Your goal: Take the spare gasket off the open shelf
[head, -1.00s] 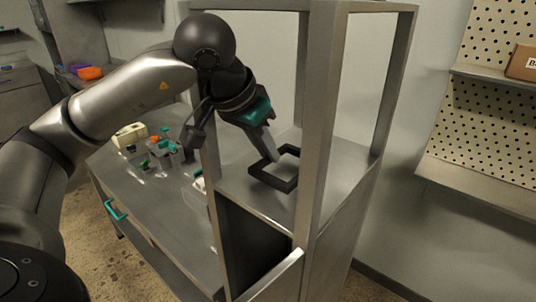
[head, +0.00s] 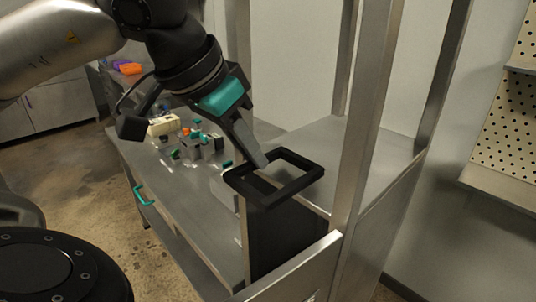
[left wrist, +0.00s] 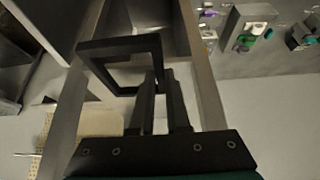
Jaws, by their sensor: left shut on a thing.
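The spare gasket (head: 298,187) is a black rectangular frame. My left gripper (head: 262,162) is shut on one side of it and holds it roughly level. In the head view it shows at the front left edge of the open shelf (head: 345,140), over the dark opening below, and appears raised above the shelf. In the left wrist view the gasket (left wrist: 118,45) spreads to the left of the fingers (left wrist: 162,78), with one side bar at their tips. My right gripper is not in view.
A steel post (head: 372,110) stands just right of the gasket. A steel bench (head: 185,205) with several small coloured parts and a teal handle (head: 143,195) lies to the left. A pegboard (head: 515,120) with shelves is at the right. Open floor shows at far left.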

